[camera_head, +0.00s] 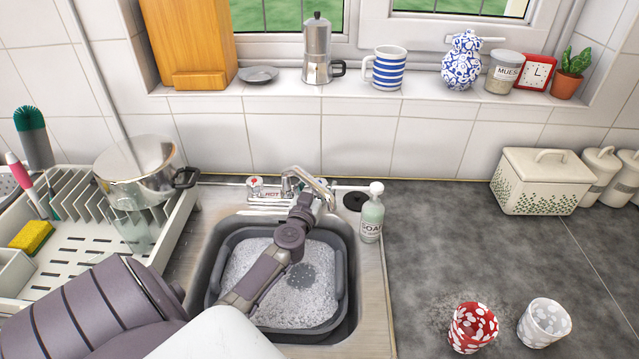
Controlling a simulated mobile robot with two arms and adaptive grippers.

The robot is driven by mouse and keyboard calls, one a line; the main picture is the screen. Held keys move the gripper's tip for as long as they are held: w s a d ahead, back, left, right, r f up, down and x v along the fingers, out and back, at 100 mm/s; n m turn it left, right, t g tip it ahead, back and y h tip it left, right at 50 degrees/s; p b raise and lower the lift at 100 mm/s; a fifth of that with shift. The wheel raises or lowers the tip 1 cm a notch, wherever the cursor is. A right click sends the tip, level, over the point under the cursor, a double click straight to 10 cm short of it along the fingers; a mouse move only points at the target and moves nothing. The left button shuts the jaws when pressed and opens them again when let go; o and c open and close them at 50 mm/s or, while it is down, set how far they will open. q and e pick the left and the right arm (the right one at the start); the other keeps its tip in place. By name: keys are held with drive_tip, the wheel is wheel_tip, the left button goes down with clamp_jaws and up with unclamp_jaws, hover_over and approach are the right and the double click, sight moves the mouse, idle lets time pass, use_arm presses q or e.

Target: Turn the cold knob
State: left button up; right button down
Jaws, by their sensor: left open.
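The metal tap (310,181) stands behind the sink, its spout reaching forward and right. The hot knob (254,186) is left of the tap, with a red label beside it. The cold knob cannot be made out; the area right of the tap's base is covered by the spout and my gripper. My left gripper (304,207) is open, held over the back edge of the sink by the tap's spout. I cannot tell whether it touches the tap or the knob. My right gripper is out of view.
A grey basin (340,270) of soapy water sits in the sink under my left arm. A soap bottle (371,213) stands right of the tap. A pot (137,160) stands on the dish rack (90,270) at left. The right counter is mostly clear.

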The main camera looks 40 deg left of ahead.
use_arm(q)
drive_tip(key=shift+x, duration=0.85)
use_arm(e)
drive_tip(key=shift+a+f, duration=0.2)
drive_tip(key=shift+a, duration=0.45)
use_arm(q)
drive_tip(key=shift+c, duration=0.3)
drive_tip(key=c, duration=1.1)
drive_tip(key=n+y+p, duration=0.1)
drive_tip(key=g+y+p, duration=0.1)
drive_tip(key=shift+d+r+n+p, duration=0.1)
drive_tip(key=shift+r+n+p, duration=0.1)
drive_tip(key=shift+n+p, duration=0.15)
drive_tip(key=shift+n+g+y+p, duration=0.7)
drive_tip(key=shift+n+g+y, duration=0.1)
drive_tip(key=shift+y, duration=0.2)
drive_tip(key=shift+f+n+g+y+p, duration=0.1)
drive_tip(key=shift+n+g+y+p, duration=0.35)
drive_tip(key=shift+g+y, duration=0.2)
drive_tip(key=shift+s+f+n+g+y, duration=0.1)
drive_tip(key=shift+n+g+y, duration=0.55)
drive_tip(key=shift+g, duration=0.1)
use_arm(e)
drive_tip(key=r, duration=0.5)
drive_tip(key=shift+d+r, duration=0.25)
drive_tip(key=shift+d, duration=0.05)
